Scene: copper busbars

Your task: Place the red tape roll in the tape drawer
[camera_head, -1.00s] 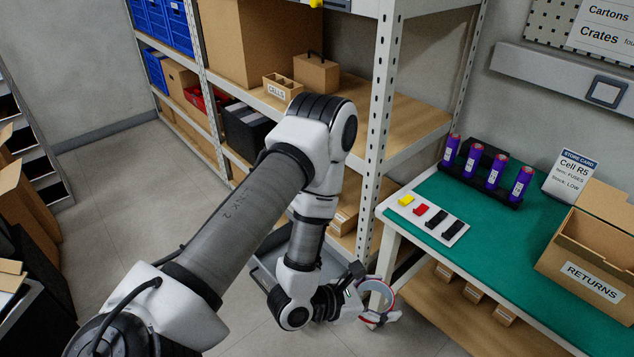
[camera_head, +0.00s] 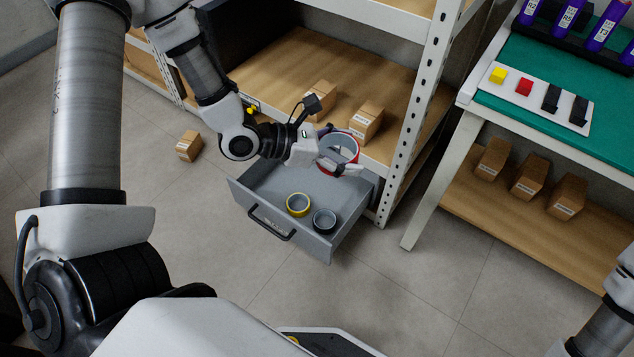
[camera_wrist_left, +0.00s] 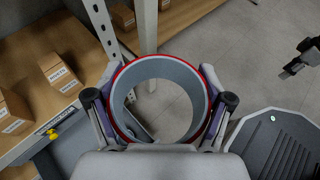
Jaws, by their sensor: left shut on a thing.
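My left gripper (camera_head: 343,167) is shut on the red tape roll (camera_head: 353,143), a ring with a red outer edge and a grey inside. In the left wrist view the roll (camera_wrist_left: 117,80) sits between both fingers, its opening facing the camera. The grey tape drawer (camera_head: 247,197) is pulled out below the shelf. It holds a yellow tape roll (camera_head: 298,211) and a dark tape roll (camera_head: 324,229) near its front right. The held roll appears over the drawer's back right part; its height above the drawer is hard to tell.
Small cartons (camera_head: 366,121) stand on the wooden shelf (camera_head: 283,68) just behind the roll. A white rack post (camera_head: 412,130) rises to the right. A small carton (camera_head: 189,146) lies on the floor left of the drawer. A green-topped table (camera_head: 520,65) stands at right.

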